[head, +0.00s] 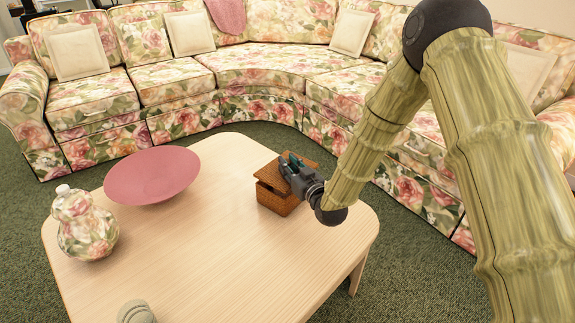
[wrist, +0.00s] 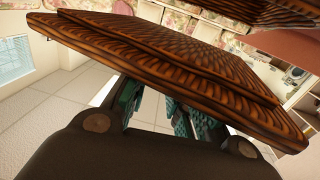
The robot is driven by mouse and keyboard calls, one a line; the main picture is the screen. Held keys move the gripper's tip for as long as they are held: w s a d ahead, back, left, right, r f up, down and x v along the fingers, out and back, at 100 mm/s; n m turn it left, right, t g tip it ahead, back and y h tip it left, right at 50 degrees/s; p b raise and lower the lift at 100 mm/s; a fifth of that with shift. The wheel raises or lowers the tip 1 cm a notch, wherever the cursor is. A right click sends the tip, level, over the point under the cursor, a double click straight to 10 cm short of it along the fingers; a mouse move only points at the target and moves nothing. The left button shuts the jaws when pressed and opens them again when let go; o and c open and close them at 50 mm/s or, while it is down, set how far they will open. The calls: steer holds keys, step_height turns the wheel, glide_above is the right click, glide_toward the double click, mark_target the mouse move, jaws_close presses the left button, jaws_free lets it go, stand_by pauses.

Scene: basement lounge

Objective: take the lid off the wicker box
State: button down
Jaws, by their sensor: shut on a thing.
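The wicker box (head: 276,203) is a small brown woven box near the right back part of the wooden table. Its flat brown lid (head: 268,173) is over the box and looks tilted and raised, with a dark gap between them. My gripper (head: 291,164) is at the lid's right side, shut on it. In the wrist view the lid (wrist: 170,62) slants across the picture, and the teal finger pads (wrist: 160,112) are partly hidden behind its edge. A woven brown part at the top right of that view looks like the box (wrist: 285,14).
The pale wooden table (head: 215,235) also holds a wide pink bowl (head: 152,176), a floral jar (head: 86,225) with a white top, and a grey-green object (head: 136,312) at the front edge. A floral sofa (head: 255,70) curves behind. The table's middle is clear.

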steer(key=s+a+r+p+v, duration=0.1)
steer(key=a+p+v, duration=0.15)
steer(key=v, duration=1.15)
steer(key=s+d+r+m+t+h+p, duration=0.1)
steer(key=d+r+m+h, duration=0.2)
steer(key=d+m+h, duration=0.3)
steer(key=s+d+r+m+h, duration=0.1)
steer(key=d+r+m+h, duration=0.2)
steer(key=d+h, duration=0.4)
step_height(320, 180, up, 18)
steer(key=s+n+t+y+p, duration=0.1)
steer(key=s+n+y+p, duration=0.2)
steer(key=p, duration=2.7)
steer(key=shift+a+y+p, duration=0.3)
steer(key=shift+y, duration=0.3)
steer(key=shift+f, duration=0.2)
